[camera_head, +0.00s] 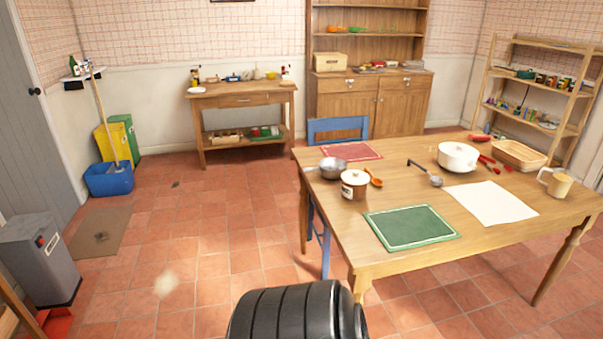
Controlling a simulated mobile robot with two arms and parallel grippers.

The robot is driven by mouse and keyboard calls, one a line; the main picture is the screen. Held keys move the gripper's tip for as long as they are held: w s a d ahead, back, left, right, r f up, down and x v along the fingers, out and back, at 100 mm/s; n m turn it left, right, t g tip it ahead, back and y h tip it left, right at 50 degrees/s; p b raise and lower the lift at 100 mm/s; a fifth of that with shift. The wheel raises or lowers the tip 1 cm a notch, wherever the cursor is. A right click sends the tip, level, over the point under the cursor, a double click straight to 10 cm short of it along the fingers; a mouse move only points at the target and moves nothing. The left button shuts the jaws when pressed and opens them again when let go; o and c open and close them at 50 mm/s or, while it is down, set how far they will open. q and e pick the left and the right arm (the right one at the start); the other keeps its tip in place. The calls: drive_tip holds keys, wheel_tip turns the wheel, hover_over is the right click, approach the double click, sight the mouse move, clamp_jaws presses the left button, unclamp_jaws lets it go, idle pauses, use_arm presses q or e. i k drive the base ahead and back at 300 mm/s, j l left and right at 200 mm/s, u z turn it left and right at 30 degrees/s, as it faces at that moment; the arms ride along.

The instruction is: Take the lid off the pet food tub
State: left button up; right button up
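I cannot tell for certain which thing is the pet food tub. A grey lidded box (40,262) stands on the floor at the left edge, with a small red mark and a dark mark on its front. Its top looks closed. Neither of my grippers shows in this view.
A blue chair (338,127) stands at the table. A metal pan (332,168), green mat (411,228) and white pot (458,156) are on the table. A blue bucket (109,179) stands by the left wall. The tiled floor between is mostly clear.

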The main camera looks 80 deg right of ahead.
sight(353, 177)
drive_tip(key=z, duration=3.1)
drive_tip(key=u, duration=0.45)
drive_tip(key=l+u, duration=1.05)
drive_tip(key=u, duration=0.15)
